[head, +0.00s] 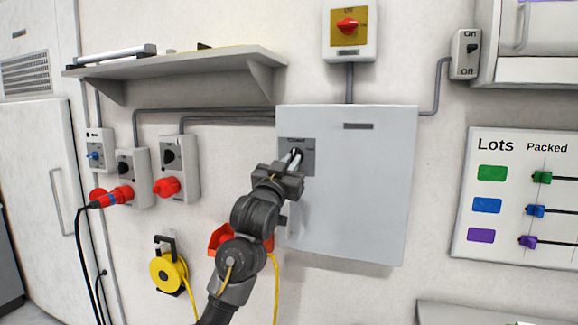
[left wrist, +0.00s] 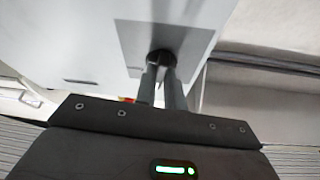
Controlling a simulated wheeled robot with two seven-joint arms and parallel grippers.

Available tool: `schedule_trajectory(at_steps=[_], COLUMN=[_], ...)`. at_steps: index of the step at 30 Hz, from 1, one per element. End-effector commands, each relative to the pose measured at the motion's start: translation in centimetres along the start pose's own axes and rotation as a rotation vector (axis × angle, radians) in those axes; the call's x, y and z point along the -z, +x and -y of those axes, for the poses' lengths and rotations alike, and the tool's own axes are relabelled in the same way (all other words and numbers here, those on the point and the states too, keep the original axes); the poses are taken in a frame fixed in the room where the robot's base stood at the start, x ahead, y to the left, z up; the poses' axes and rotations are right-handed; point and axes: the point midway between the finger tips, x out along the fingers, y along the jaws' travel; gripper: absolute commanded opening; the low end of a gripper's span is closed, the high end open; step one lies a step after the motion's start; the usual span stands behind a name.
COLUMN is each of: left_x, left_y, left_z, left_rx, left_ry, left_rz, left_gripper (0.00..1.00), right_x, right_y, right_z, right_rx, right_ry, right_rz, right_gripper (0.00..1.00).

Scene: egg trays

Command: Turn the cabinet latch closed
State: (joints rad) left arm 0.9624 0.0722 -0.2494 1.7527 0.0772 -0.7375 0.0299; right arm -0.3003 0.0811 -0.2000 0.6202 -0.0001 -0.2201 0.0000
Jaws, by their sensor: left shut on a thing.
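The grey cabinet (head: 360,200) hangs on the wall with its door flat and shut-looking. The dark latch (head: 297,152) sits on a grey plate (head: 308,165) at the door's upper left. My left gripper (head: 294,160) reaches up to it from below, its fingers closed on the latch knob. In the left wrist view the two fingers (left wrist: 162,82) meet the black latch knob (left wrist: 161,57) on its grey plate (left wrist: 192,47). The fingers partly hide the knob, so I cannot tell its exact angle. My right gripper is not in view.
A shelf (head: 180,62) juts out above left. Sockets with red plugs (head: 167,187) and a yellow cable reel (head: 168,272) are on the wall to the left. A red switch (head: 347,26) is above the cabinet, and a Lots board (head: 500,235) is to the right.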

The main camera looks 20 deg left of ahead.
Motion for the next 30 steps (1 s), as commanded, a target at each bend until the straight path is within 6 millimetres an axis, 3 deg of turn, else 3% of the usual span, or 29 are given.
schedule_trajectory(at_steps=[9, 27, 28, 30], left_x=[0.01, 0.06, 0.07, 0.07], left_y=[0.02, 0.02, 0.02, 0.02], left_z=[-0.19, -0.15, -0.15, -0.15], left_rx=[0.050, 0.063, 0.063, 0.063], left_ry=[-0.123, -0.152, -0.152, -0.152], left_rz=[0.001, -0.001, -0.001, -0.001], left_gripper=[0.00, 0.00, 0.15, 0.24], right_x=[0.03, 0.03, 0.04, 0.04], right_y=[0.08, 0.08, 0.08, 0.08], right_z=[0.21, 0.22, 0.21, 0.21], right_rx=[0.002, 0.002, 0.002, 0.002], right_ry=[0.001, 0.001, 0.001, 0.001], right_rz=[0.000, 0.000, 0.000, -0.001], right_gripper=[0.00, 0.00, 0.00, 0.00])
